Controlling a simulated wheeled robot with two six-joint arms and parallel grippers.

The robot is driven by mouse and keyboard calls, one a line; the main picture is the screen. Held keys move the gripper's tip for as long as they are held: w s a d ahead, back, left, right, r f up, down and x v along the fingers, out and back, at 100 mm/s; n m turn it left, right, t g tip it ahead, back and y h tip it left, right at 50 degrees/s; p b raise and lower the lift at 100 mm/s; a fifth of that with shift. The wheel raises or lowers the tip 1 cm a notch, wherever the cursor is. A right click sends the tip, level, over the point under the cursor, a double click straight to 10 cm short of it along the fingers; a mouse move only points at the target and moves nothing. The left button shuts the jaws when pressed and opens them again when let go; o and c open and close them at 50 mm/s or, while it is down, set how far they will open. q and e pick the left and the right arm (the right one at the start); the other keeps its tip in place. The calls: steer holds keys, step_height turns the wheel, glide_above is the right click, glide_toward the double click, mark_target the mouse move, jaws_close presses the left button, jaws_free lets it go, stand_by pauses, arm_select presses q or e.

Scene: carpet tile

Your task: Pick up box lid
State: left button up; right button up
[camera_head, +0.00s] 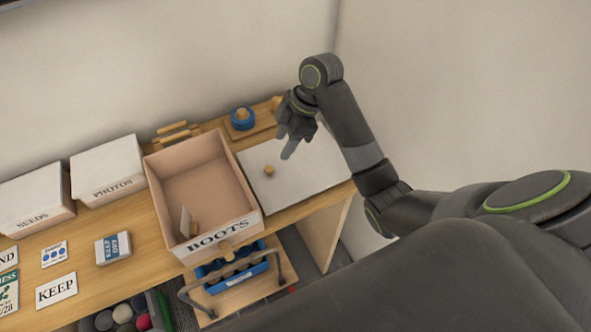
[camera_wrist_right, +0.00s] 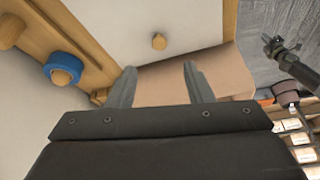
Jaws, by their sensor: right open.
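The box lid (camera_head: 315,165) is a flat pale panel with a small wooden knob (camera_head: 269,170). It lies on the table right of the open BOOTS box (camera_head: 247,222). In the right wrist view the lid (camera_wrist_right: 195,22) and its knob (camera_wrist_right: 158,41) show beyond the fingertips. My right gripper (camera_head: 285,145) is open and empty above the lid, apart from the knob. Its two fingers (camera_wrist_right: 158,72) are spread in the wrist view, with the knob ahead between their lines. My left gripper (camera_wrist_right: 277,47) seems to show small at the upper right of the wrist view; its jaws are unclear.
White boxes marked SEEDS (camera_head: 35,198) and PHOTOS (camera_head: 108,170) stand left of the BOOTS box. A blue roll (camera_head: 243,118) sits on a wooden holder behind the lid. Cards lie at the table's left. A blue caddy (camera_head: 232,270) is below the front edge.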

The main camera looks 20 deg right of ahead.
mark_target(270, 168)
steer(key=b+x, duration=0.1)
steer(key=x, duration=0.2)
steer(key=shift+s+d+b, duration=0.1)
steer(key=shift+b, duration=0.2)
steer(key=shift+a+f+p, duration=0.25)
steer(key=shift+p, duration=0.1)
steer(key=shift+a+f, duration=0.25)
steer(key=shift+f, duration=0.4)
steer(key=p+x, duration=0.1)
steer(key=x, duration=0.1)
steer(key=p+x, duration=0.1)
steer(key=x, duration=0.1)
steer(key=shift+w+a+f, duration=0.1)
steer(key=shift+w+f, duration=0.15)
steer(key=shift+f, duration=0.05)
steer(key=shift+a+f, duration=0.1)
steer(key=shift+f, duration=0.2)
steer(key=shift+c, duration=0.4)
jaws_close()
